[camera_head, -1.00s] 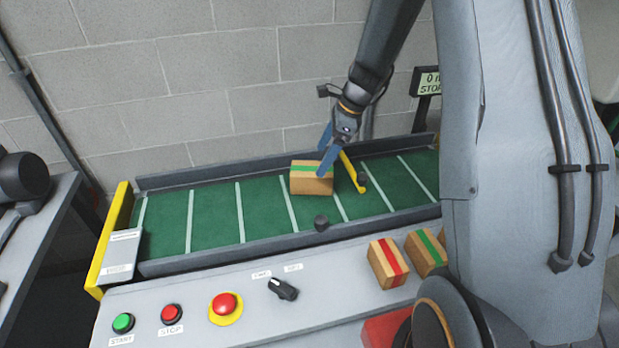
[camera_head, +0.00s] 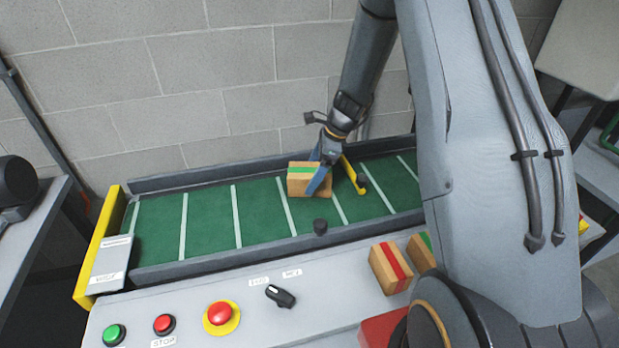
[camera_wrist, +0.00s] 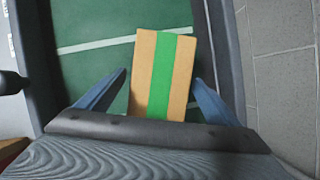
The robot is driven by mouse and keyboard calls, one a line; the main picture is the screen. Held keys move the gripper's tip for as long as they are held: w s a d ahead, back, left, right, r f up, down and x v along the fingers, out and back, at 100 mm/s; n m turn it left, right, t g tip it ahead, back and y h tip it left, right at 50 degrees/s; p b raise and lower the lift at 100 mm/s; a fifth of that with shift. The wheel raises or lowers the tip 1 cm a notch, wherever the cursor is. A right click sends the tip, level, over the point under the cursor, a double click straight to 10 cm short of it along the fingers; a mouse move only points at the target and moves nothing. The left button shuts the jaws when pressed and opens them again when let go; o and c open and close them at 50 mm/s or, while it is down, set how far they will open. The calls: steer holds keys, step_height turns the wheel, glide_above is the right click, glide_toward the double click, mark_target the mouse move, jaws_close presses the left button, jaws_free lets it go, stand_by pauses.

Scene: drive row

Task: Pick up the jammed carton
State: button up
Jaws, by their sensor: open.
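The carton (camera_head: 303,178) is a tan box with a green stripe, lying on the green conveyor belt (camera_head: 215,217) beside a yellow bar (camera_head: 354,175). In the wrist view the carton (camera_wrist: 147,75) lies between the two blue fingers, with a gap on each side. My gripper (camera_head: 318,180) reaches down at the carton's right end. The gripper (camera_wrist: 160,88) is open and not clamped on the carton. A finger hides part of the carton in the head view.
Dark rails (camera_head: 270,257) border the belt. In front is a panel with a green button (camera_head: 114,334), red buttons (camera_head: 219,313) and a black knob (camera_head: 280,296). A red-striped carton (camera_head: 391,267) and a green-striped one (camera_head: 419,254) stand at the right. A grey wall is behind.

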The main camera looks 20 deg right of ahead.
steer(key=shift+x, duration=1.15)
steer(key=shift+c, duration=0.4)
steer(key=c, duration=1.4)
